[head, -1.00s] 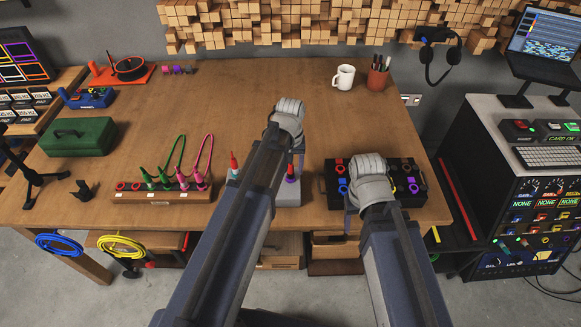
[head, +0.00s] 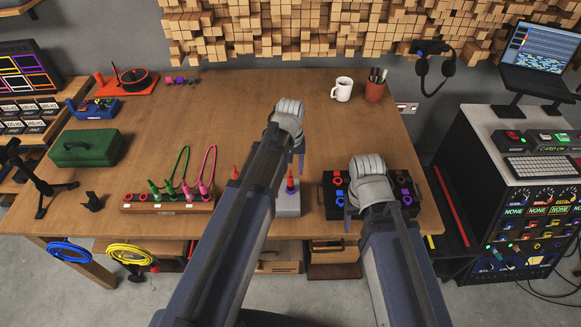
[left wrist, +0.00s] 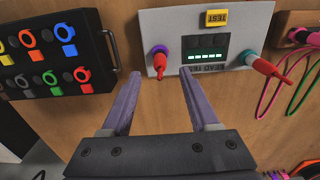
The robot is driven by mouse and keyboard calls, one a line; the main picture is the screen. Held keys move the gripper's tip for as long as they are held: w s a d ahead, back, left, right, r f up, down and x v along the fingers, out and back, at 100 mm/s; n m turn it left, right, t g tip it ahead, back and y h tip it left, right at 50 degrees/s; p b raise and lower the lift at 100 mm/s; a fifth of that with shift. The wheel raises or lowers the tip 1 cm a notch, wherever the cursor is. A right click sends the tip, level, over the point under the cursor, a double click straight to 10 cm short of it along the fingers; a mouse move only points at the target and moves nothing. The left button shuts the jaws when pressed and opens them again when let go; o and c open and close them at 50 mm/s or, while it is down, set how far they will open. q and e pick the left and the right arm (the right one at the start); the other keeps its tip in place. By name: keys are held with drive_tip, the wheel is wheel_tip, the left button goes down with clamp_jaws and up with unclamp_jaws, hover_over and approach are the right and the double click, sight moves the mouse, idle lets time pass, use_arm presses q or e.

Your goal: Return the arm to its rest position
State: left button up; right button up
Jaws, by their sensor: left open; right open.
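My left gripper (head: 297,160) is over the workbench (head: 240,110), near the grey lead tester (head: 287,204); its arm hides part of the tester. In the left wrist view its two fingers (left wrist: 157,95) are apart with nothing between them, and the tester (left wrist: 185,22) lies beyond their tips. One red plug (left wrist: 160,62) stands at the tester's left side and another (left wrist: 268,68) at its right. My right gripper (head: 352,208) is over the dark socket box (head: 327,212); its fingertips are mostly hidden by its own wrist.
A rack with green and pink leads (head: 165,203) stands left of the tester. A green case (head: 86,148) lies farther left. A white mug (head: 342,90) and a pen cup (head: 375,88) stand at the back. A console (head: 525,180) stands right of the bench.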

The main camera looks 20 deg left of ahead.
use_arm(q)
drive_tip(key=s+d+m+y, duration=0.1)
drive_tip(key=s+d+m, duration=0.6)
drive_tip(key=s+d, duration=0.3)
drive_tip(key=s, duration=0.4)
drive_tip(key=shift+s+d, duration=0.15)
drive_tip(key=shift+d, duration=0.1)
drive_tip(key=shift+c, duration=0.2)
idle(0.9)
